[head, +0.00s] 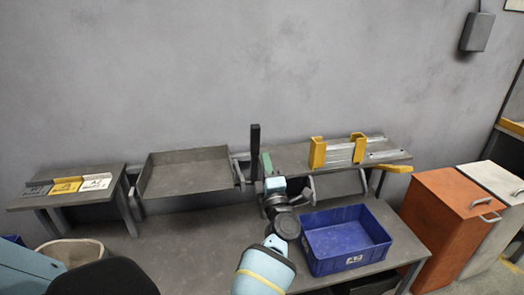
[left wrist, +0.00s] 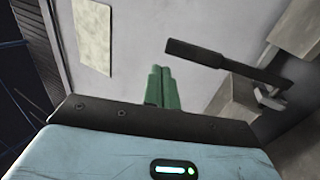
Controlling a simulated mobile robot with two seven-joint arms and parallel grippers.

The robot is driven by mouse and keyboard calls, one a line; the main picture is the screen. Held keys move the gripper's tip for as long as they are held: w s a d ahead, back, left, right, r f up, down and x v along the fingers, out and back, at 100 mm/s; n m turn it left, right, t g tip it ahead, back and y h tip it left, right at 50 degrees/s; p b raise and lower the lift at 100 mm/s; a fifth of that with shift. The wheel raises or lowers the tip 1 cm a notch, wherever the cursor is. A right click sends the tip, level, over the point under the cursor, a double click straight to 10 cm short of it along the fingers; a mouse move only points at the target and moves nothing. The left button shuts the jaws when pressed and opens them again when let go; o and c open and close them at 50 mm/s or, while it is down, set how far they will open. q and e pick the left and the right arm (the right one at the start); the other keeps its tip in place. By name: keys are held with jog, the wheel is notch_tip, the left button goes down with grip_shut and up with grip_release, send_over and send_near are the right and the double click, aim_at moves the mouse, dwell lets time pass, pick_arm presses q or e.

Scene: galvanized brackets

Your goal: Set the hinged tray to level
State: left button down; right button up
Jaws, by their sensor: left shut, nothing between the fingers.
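The hinged tray (head: 188,172) is a shallow grey pan with raised rims at the left-centre of the bench in the head view. I cannot tell its exact tilt from this angle. An upright black lever (head: 255,145) stands to the right of the tray; it also shows in the left wrist view (left wrist: 215,59). My left gripper (head: 266,162) has green fingers and is just right of the lever in the head view. Its fingers (left wrist: 161,88) are together and empty, and appear apart from the lever in the left wrist view. My right gripper is not in view.
A blue bin (head: 345,262) sits on the bench right of my left arm. A shelf with yellow brackets (head: 318,153) is behind it. A small side shelf (head: 110,172) with labelled plates is at left. Orange (head: 452,225) and white cabinets stand at right.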

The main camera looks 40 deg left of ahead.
pick_arm(q)
jog(key=shift+s+d+f, duration=0.15)
jog(key=shift+s+d, duration=0.45)
jog(key=shift+d, duration=0.1)
jog(key=shift+s+d+f, duration=0.1)
jog(key=shift+s+d, duration=0.45)
jog(key=shift+d, duration=0.1)
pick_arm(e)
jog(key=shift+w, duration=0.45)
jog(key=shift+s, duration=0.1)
